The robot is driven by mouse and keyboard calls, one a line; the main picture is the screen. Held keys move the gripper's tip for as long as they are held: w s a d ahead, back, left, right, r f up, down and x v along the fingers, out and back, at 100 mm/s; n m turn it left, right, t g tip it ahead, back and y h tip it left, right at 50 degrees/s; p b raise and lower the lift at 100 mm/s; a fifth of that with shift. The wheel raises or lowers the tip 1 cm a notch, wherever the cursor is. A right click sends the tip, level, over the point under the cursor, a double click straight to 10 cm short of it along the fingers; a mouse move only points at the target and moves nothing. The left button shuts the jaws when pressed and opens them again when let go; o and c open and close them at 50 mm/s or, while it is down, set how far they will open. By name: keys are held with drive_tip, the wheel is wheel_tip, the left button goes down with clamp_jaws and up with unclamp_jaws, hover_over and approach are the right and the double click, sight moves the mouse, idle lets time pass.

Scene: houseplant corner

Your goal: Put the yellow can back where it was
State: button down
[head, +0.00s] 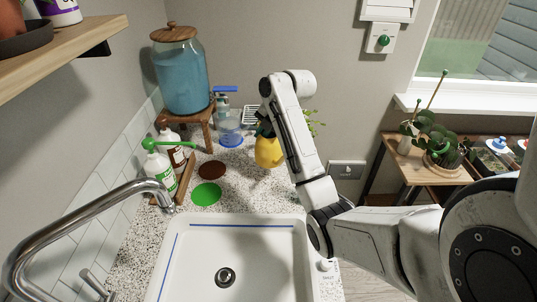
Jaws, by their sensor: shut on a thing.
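The yellow can (268,154) hangs below the end of my arm, above the speckled counter behind the sink. My gripper (264,131) is shut on the can near its top. The arm hides part of the gripper and the can's right side. Whether the can's underside touches the counter I cannot tell. On the counter to its left lie a flat green disc (206,194) and a flat brown disc (212,170), both bare.
The white sink (190,264) and its curved faucet (75,213) are in front. Spray bottles (158,168) stand left of the discs. A blue-filled jar (181,75) stands on a wooden stool at the back. Potted plants stand on a wooden table (405,158) at right.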

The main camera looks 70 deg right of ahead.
sight(263, 150)
drive_tip(key=shift+f+p, duration=0.55)
drive_tip(key=shift+f, duration=2.8)
drive_tip(key=shift+f, duration=0.15)
drive_tip(key=c, duration=1.3)
unclamp_jaws()
drive_tip(key=shift+o, duration=0.2)
